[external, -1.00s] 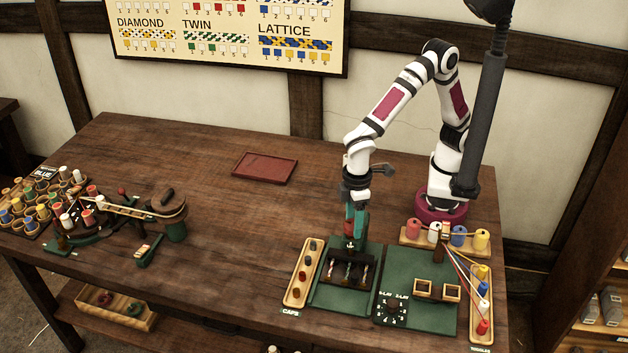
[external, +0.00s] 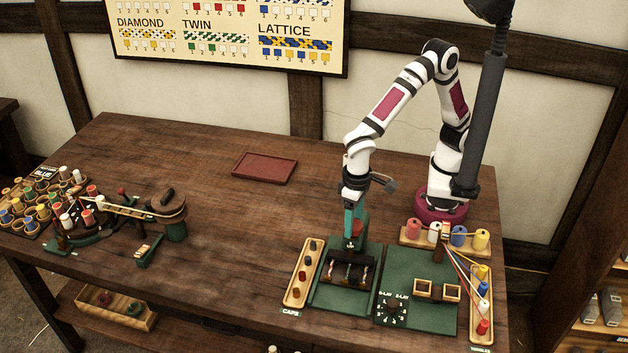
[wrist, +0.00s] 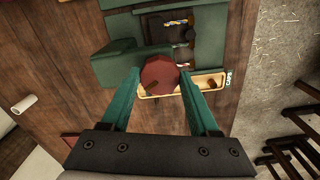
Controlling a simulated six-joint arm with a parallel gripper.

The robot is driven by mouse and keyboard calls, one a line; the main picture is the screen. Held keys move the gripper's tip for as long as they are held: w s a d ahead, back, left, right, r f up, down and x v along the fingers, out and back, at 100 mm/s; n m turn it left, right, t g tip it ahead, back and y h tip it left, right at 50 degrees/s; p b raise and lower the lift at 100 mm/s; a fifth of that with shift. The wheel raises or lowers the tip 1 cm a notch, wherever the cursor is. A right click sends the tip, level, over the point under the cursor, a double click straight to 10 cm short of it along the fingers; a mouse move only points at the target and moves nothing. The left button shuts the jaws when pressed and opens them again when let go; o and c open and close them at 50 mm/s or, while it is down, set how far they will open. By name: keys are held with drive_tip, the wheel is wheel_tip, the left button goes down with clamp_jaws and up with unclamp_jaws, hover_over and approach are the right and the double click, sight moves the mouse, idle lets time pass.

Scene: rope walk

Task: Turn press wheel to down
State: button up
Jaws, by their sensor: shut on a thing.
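The press wheel is a dark red knob (wrist: 160,75), seen from above in the wrist view, on the green press (wrist: 120,68). My gripper (wrist: 161,82) has its two teal fingers on either side of the wheel, shut on it. In the external view my gripper (external: 353,232) points down at the press (external: 338,298), and the wheel is mostly hidden by the fingers. A dark block with several small strands (external: 348,270) sits in the press below.
A wooden caps tray (external: 303,275) lies left of the press. A green board with a dial (external: 391,308) and wooden frames stands right of it. Thread spools (external: 459,236) stand near my base. A flat red tray (external: 264,168) lies behind, with bare table around it.

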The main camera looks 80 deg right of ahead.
drive_tip(key=shift+m, duration=0.3)
drive_tip(key=o, duration=1.4)
drive_tip(key=shift+c, duration=0.2)
wheel_tip(320, 180, up, 16)
